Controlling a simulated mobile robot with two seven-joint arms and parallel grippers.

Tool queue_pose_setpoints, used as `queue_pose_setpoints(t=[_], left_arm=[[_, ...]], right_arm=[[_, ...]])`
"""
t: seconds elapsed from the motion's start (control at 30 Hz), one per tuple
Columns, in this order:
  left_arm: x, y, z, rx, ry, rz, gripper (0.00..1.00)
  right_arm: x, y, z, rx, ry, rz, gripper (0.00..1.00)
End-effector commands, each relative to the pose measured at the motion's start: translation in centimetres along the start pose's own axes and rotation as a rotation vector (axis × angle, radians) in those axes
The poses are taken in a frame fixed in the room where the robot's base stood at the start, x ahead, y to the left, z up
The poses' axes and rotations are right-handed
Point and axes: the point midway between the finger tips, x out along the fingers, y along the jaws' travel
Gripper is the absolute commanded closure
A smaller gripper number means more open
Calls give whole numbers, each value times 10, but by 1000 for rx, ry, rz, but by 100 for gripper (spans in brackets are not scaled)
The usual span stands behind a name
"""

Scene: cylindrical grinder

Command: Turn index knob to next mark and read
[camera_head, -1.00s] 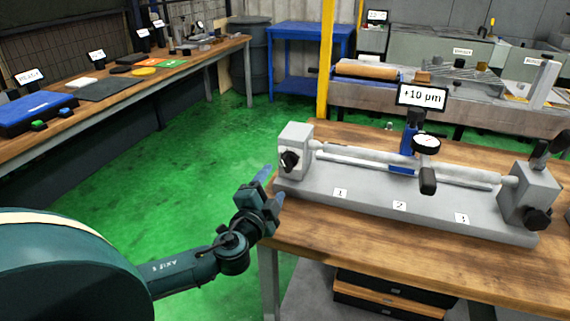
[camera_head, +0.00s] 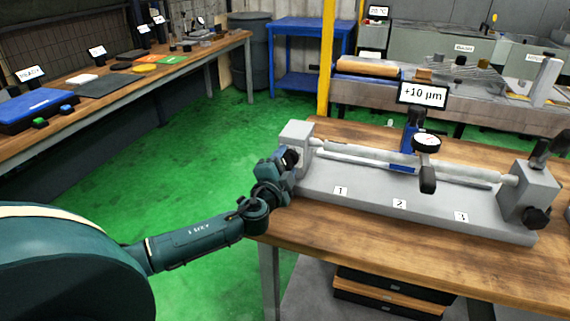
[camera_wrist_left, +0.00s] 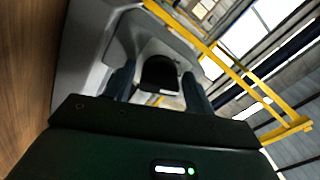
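The bench fixture (camera_head: 378,193) holds a grey shaft (camera_head: 365,153) lengthwise between two end blocks. The black index knob (camera_head: 292,157) is on the left end block (camera_head: 297,134), partly hidden by my left gripper (camera_head: 281,162). In the left wrist view the knob (camera_wrist_left: 159,73) sits between the two fingers, with a gap showing on each side, so the gripper is open around it. The dial gauge (camera_head: 426,143) stands over the shaft; its needle is too small to read. The sign (camera_head: 423,94) above reads +10 µm. My right gripper is out of view.
Labels 1, 2 and 3 mark the fixture's base front. Another black knob (camera_head: 537,218) is on the right end block (camera_head: 530,190). The wooden table's (camera_head: 400,250) front strip is clear. A long side bench (camera_head: 120,95) stands at the left.

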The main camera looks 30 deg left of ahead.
Motion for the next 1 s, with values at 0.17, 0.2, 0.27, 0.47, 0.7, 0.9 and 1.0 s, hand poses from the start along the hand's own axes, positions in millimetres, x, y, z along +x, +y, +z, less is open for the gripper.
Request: queue_pose_setpoints(t=[0.17,0.2,0.27,0.47,0.7,0.9,1.0], left_arm=[[0,0,0,0,0,0,61],[0,0,0,0,0,0,64],[0,0,0,0,0,0,69],[0,0,0,1,0,0,81],[0,0,0,39,0,0,81],[0,-1,0,146,0,0,81],[0,-2,0,224,-1,1,81]], right_arm=[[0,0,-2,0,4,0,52],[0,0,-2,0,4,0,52],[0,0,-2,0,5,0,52],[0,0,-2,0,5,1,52],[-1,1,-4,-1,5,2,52],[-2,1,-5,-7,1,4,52],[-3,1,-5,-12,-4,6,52]])
